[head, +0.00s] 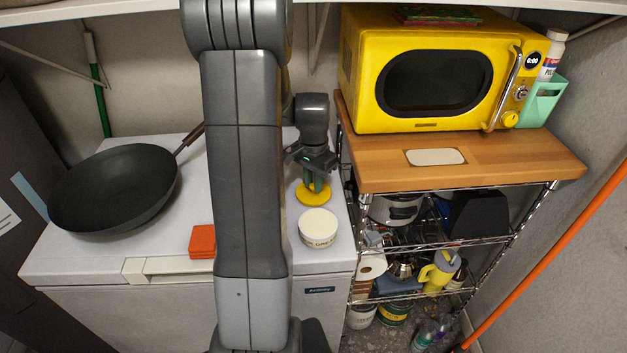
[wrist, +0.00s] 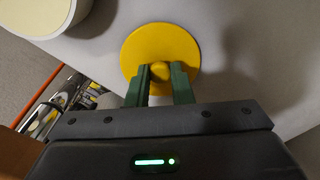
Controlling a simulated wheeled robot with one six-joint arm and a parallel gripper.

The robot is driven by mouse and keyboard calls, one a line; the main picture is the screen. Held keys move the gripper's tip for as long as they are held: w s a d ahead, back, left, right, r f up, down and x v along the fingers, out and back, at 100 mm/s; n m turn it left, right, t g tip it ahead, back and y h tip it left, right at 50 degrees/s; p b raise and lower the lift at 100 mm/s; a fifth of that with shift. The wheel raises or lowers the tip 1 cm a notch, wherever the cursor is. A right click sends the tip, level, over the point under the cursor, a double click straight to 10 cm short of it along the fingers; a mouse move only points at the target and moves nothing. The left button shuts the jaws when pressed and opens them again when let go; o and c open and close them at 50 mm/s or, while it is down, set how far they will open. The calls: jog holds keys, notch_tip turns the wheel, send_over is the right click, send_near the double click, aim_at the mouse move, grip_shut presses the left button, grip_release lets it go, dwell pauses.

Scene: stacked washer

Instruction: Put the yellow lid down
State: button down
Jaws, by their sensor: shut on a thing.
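The yellow lid (head: 313,194) is a flat round disc with a small knob, over the white washer top behind the cream tub. In the wrist view the lid (wrist: 183,50) lies flat-on below my fingers. My gripper (head: 318,180) points down with its green fingers shut on the lid's knob, which also shows between the fingertips in the wrist view (wrist: 160,72). The lid is very near the washer top; I cannot tell whether it touches. The cream tub (head: 318,228) stands just in front of the lid, apart from it.
A black frying pan (head: 115,188) and orange coasters (head: 203,242) sit on the washer top (head: 75,262) at left. A wooden shelf (head: 500,160) with a yellow microwave (head: 430,75) rises at right. My arm hides the middle of the washer top.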

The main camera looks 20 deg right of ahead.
aim_at(313, 184)
jog(key=shift+f, duration=0.15)
jog(key=c, duration=1.3)
grip_release()
notch_tip(313, 184, up, 12)
jog(key=shift+r, duration=0.2)
notch_tip(313, 184, down, 12)
jog(key=shift+r, duration=1.55)
